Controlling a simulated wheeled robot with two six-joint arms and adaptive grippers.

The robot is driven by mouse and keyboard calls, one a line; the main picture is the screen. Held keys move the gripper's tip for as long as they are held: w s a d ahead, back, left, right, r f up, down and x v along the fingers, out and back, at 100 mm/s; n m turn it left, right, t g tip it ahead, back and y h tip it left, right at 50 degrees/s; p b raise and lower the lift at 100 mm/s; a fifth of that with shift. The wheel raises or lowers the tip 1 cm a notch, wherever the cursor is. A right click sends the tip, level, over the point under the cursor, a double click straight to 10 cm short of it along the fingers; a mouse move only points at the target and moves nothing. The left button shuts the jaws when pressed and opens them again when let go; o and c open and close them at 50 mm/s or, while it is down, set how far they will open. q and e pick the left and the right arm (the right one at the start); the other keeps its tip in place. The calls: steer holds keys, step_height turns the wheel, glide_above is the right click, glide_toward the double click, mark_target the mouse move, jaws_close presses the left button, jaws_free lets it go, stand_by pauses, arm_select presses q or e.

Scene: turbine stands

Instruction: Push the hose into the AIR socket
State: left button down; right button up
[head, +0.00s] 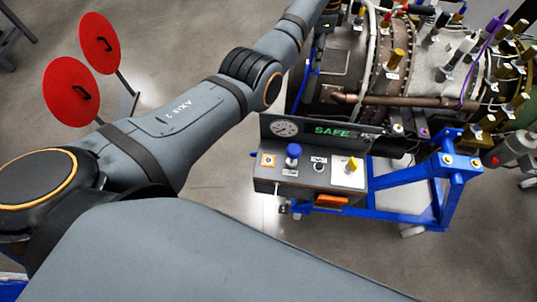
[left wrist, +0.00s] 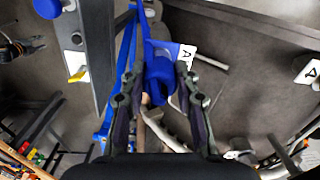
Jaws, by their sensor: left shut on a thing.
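In the left wrist view my left gripper (left wrist: 159,92) is shut on a blue hose end (left wrist: 158,72), which sits between the two fingers. A pale hose length (left wrist: 165,133) shows below, between the fingers. In the head view my left arm reaches up to the top edge, and its fingers and the hose end cannot be made out. A control panel (head: 308,178) carries a blue knob, a small dark round fitting (head: 319,163) and a yellow valve. I cannot read which socket is AIR. My right gripper is not in view.
The panel has a gauge (head: 285,128) and a green SAFE display (head: 332,132). It sits on a blue stand (head: 425,180) beside a turbine (head: 420,80) crowded with pipes and fittings. Two red discs (head: 72,91) stand at the left. The floor between is clear.

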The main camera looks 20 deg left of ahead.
arm_select(q)
steer(key=shift+f, duration=0.1)
steer(key=c, duration=0.7)
jaws_free()
steer(key=shift+c, duration=0.2)
steer(key=shift+r, duration=3.55)
steer(key=shift+f, duration=0.1)
